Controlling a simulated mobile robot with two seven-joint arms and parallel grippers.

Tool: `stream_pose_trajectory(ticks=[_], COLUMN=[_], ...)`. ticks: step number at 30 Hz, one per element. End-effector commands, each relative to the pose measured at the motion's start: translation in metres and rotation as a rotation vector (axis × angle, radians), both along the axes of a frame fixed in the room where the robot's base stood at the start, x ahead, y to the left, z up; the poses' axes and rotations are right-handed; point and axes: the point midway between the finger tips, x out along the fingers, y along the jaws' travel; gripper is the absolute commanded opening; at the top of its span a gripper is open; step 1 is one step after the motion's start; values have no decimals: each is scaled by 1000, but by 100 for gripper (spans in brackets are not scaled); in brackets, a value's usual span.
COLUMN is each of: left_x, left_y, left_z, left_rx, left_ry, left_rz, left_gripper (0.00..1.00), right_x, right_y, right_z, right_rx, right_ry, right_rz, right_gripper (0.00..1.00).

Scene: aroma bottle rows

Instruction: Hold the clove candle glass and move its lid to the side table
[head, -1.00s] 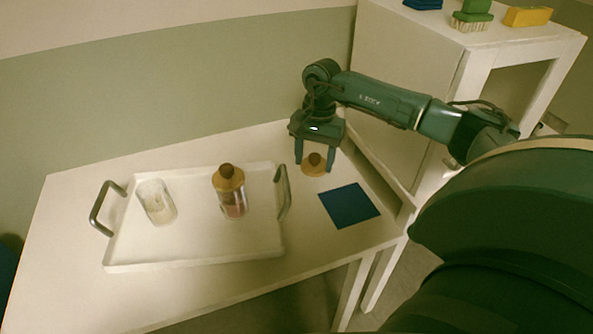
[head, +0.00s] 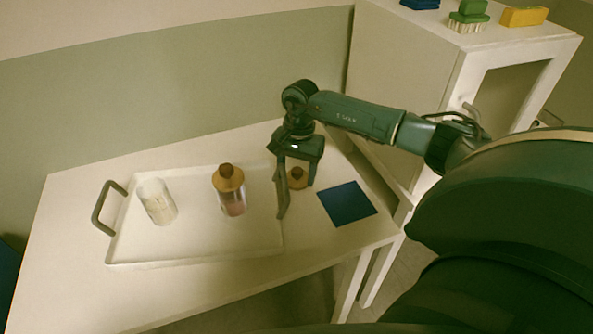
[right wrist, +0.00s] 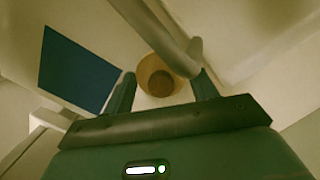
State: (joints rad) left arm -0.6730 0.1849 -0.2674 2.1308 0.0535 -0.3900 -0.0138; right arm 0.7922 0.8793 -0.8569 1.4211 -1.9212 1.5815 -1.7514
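A round wooden lid (head: 297,179) with a darker knob sits between the fingers of my right gripper (head: 297,181), just right of the tray. In the right wrist view the lid (right wrist: 148,70) is again between the fingers of my right gripper (right wrist: 162,75). An open glass with pale contents (head: 158,204) stands at the tray's left. A glass with pinkish contents (head: 233,206) stands right of it with a wooden lid on. No clove label is readable. My left gripper is out of view.
The white tray (head: 150,252) has metal handles. Its left handle (head: 103,210) is clear; the right handle (head: 282,195) is close beside my right gripper. A dark blue square mat (head: 347,203) lies to the right. A taller white cabinet (head: 400,80) holds a brush and blocks.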

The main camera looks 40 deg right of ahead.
Motion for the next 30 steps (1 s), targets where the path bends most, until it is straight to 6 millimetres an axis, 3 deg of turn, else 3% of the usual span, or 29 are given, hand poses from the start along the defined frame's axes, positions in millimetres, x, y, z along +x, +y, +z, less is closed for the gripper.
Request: stream_pose_trajectory(ticks=[3,14,24,30], left_x=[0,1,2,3], left_y=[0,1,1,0], left_z=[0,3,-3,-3], left_rx=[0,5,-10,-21], left_ry=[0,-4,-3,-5], left_rz=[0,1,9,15], left_gripper=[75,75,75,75], right_x=[0,1,6,7], right_y=[0,-1,-8,-11], right_z=[0,10,80,111], right_rx=[0,0,0,-1], right_ry=[0,-4,-5,-3], right_rz=[0,0,0,0], right_gripper=[66,66,66,66])
